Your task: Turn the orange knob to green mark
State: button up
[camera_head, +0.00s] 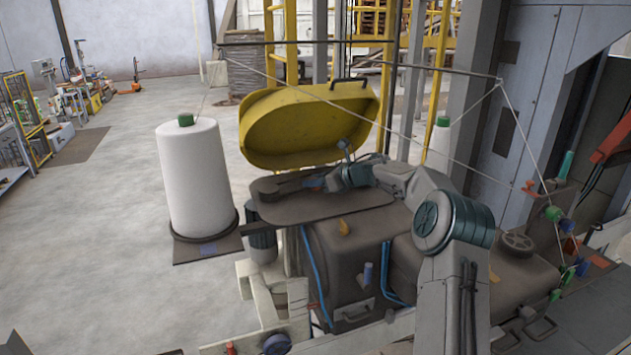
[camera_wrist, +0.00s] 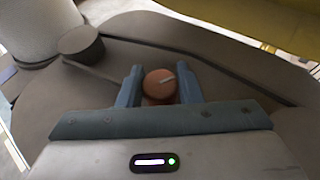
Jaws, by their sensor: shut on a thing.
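The orange knob (camera_wrist: 158,84) shows in the wrist view as a round cap with a pale pointer line across its top. The line slants up to the right. It sits on the dark machine top (camera_wrist: 85,95). My gripper (camera_wrist: 159,79) has its two blue fingers on either side of the knob, shut on it. In the head view my gripper (camera_head: 312,184) is low over the machine top under the raised yellow cover, and the knob cannot be made out there. I cannot make out a green mark in the wrist view.
The raised yellow cover (camera_head: 300,125) stands close behind my gripper. A large white thread spool (camera_head: 192,175) stands to the left, with thread running overhead. A dark round cap (camera_wrist: 81,44) stands on the machine left of the knob. The floor at the left is open.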

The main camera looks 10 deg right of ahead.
jog(key=shift+f+b, duration=0.1)
jog(key=shift+b, duration=0.3)
